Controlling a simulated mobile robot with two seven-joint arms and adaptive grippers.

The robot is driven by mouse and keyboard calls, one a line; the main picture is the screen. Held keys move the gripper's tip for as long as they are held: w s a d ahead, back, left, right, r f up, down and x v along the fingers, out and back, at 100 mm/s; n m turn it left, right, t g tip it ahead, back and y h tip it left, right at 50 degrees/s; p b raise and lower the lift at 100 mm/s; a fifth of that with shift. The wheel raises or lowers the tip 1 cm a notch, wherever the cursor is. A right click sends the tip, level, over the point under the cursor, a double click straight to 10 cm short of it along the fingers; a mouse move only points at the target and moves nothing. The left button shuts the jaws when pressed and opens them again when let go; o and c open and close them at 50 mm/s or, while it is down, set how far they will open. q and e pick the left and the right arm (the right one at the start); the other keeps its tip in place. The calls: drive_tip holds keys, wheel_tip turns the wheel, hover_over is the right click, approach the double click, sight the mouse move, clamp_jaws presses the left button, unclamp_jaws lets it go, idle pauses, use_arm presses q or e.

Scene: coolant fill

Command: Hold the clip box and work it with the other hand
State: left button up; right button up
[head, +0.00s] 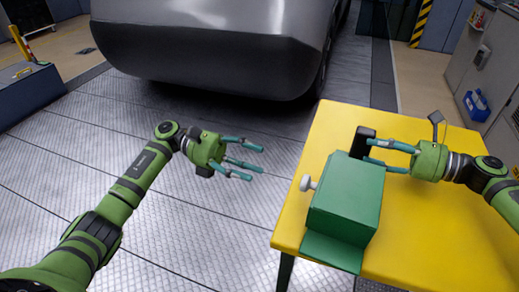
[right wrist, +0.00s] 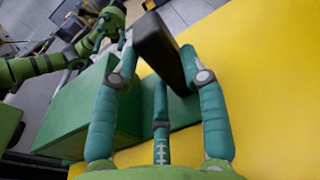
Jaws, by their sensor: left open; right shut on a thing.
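The clip box, a green box (head: 345,200), sits on the yellow table (head: 410,250), with a flat green flap or base (head: 332,252) at its near side. A white knob (head: 307,183) sticks out of its left side. A black upright block (head: 361,141), like a handle, stands at the box's far end. My right gripper (head: 367,152) is shut on this block from the right. In the right wrist view the block (right wrist: 160,48) sits between the fingers; how it joins the box is hidden. My left gripper (head: 256,163) is open and empty, left of the table, apart from the knob.
The table's right part is bare, apart from a small grey item (head: 436,118) by my right wrist. A grey vehicle (head: 215,45) stands beyond. A grey cabinet (head: 475,60) with a blue bin (head: 476,104) is at right. The floor around my left arm is clear.

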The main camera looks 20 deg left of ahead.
drive_tip(key=shift+f, duration=0.2)
drive_tip(key=o, duration=1.1)
drive_tip(key=shift+r, duration=0.1)
drive_tip(key=shift+d, duration=0.15)
